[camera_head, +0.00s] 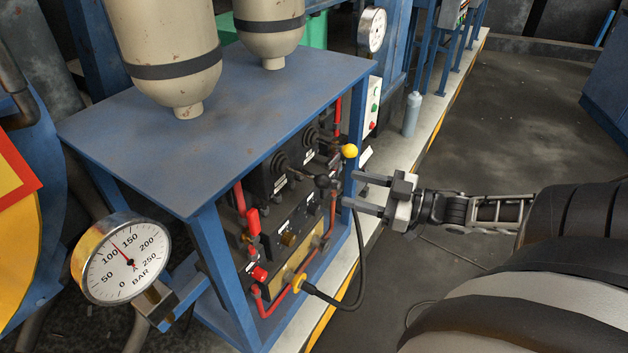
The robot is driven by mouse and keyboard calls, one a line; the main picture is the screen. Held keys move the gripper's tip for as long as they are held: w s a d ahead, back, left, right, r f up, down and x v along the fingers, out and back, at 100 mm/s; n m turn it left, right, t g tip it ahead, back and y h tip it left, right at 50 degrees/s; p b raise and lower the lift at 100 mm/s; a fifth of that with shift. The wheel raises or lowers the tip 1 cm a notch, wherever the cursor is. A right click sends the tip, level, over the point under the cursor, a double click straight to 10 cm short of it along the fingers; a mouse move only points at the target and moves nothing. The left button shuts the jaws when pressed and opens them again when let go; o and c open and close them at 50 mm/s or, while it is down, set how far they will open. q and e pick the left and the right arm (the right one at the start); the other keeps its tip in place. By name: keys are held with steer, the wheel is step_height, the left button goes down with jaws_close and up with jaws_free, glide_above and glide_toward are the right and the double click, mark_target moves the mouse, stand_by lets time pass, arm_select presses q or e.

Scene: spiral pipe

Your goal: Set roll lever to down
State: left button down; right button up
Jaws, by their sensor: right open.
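A control panel (292,240) fills the open side of a blue metal stand. A lever with a yellow ball knob (349,151) sticks out near its upper right. A lever with a black ball knob (322,182) sits lower and to the left. I cannot read labels that tell which one is the roll lever. My right gripper (352,191) comes in from the right with its two fingers apart and empty. Its fingertips point at the panel, below the yellow knob and right of the black knob. I see no clear contact with either lever. My left gripper is out of view.
Two beige tanks (170,50) hang above the blue stand top (200,140). A pressure gauge (122,258) stands at the front left. A black cable (361,260) loops below my right gripper. A grey bottle (411,115) stands behind. Open floor (510,110) lies right.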

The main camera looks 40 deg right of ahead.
mark_target(314, 179)
steer(key=b+x, duration=0.2)
steer(key=x, duration=0.7)
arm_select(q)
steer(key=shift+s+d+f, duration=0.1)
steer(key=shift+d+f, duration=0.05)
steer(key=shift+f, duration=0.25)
arm_select(e)
steer(key=shift+w+a, duration=0.25)
steer(key=shift+w, duration=0.25)
